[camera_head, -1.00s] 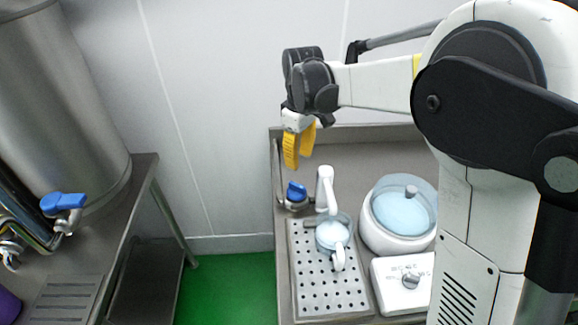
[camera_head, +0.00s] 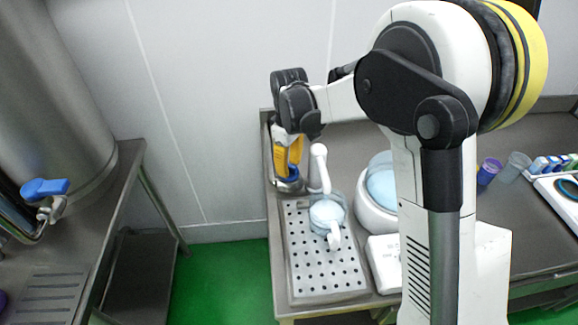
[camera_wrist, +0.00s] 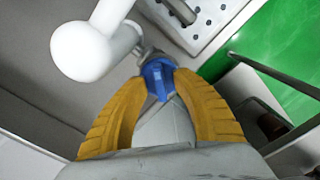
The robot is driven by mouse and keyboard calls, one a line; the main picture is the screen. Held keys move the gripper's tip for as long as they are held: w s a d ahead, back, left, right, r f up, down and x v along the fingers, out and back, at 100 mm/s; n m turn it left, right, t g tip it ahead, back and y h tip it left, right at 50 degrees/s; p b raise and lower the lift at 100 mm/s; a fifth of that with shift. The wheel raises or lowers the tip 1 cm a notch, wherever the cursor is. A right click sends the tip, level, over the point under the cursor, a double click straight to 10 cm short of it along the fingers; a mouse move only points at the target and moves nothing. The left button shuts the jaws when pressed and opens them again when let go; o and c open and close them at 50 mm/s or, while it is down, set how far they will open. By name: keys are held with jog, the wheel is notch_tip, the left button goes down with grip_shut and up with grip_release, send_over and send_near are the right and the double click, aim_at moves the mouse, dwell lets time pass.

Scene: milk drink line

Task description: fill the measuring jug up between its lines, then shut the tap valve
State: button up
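The tap valve's blue handle (camera_head: 292,173) is at the back left corner of the right-hand counter, beside the white curved spout (camera_head: 319,165). My gripper (camera_wrist: 159,78) has its two yellow fingers apart, pointing down at the handle. In the wrist view the blue handle (camera_wrist: 158,88) lies between the fingertips; I cannot tell whether they touch it. The clear measuring jug (camera_head: 327,213), with pale contents, stands under the spout on the perforated drip tray (camera_head: 300,262). Its lines and level are too small to read.
A white round pot (camera_head: 370,212) with a clear lid stands right of the jug, partly behind my arm. A purple cup (camera_head: 489,171) and clear cup (camera_head: 514,166) stand farther right. Another blue-handled tap (camera_head: 44,188) is on the left bench. Green floor lies between.

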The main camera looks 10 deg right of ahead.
grip_shut()
jog(key=m, duration=0.4)
jog(key=shift+m+p, duration=0.35)
jog(key=shift+m, duration=0.05)
jog(key=m, duration=0.5)
jog(key=shift+m, duration=0.3)
dwell(0.4)
